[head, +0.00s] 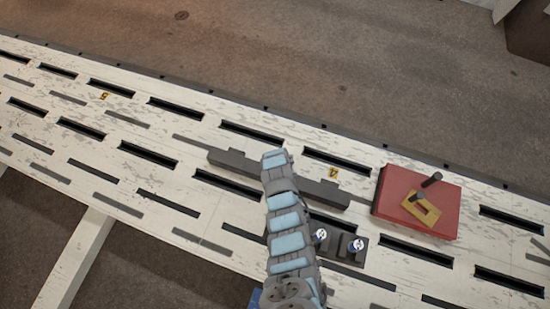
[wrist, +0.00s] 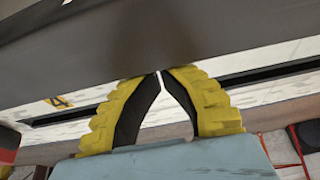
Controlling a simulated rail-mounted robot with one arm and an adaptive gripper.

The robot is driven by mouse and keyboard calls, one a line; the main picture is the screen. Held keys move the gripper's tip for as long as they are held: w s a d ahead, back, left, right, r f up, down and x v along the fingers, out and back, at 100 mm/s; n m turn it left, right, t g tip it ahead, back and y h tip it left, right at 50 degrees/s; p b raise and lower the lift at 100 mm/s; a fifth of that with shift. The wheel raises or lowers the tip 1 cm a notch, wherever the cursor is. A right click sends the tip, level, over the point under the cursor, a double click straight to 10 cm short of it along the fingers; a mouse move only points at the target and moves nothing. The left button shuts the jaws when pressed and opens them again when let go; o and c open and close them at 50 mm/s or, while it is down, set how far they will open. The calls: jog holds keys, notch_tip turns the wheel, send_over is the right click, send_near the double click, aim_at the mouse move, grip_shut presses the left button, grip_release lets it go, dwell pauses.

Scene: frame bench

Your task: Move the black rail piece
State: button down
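The black rail piece (head: 236,163) is a long dark grey bar with raised ends. It lies on the white slotted bench (head: 60,165), slanting down to the right. My arm crosses in front of its middle in the head view, and my gripper is hidden there. In the wrist view the rail piece (wrist: 150,35) fills the top as a broad dark surface. My gripper (wrist: 161,76) has yellow fingers with black inner faces. The fingertips converge almost together at the rail's edge, with only a thin light gap and nothing visible held between them. Contact with the rail is unclear.
A red case (head: 400,185) with a yellow-and-black tool (head: 421,207) lies to the right. A dark block with two white-and-blue round tops (head: 349,247) is just right of my arm. Yellow number label 4 (head: 333,173) is beside the rail. The bench's left side is clear of loose objects.

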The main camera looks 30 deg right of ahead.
jog(key=shift+d+f, duration=0.1)
jog(key=shift+f, duration=0.05)
jog(key=shift+w+d+f+b, duration=0.1)
jog(key=shift+w+d+b, duration=0.15)
jog(key=shift+d+b, duration=0.15)
jog(key=shift+w+d+b, duration=0.4)
jog(key=shift+w+d, duration=0.3)
jog(key=shift+w, duration=0.05)
jog(key=shift+w+d, duration=0.15)
jog(key=shift+d, duration=0.15)
jog(key=shift+d+r, duration=0.1)
jog(key=shift+r, duration=0.15)
jog(key=shift+w+r, duration=0.1)
jog(key=shift+r, duration=0.15)
jog(key=p+v, duration=0.3)
jog(key=v, duration=0.6)
jog(key=shift+r, duration=0.15)
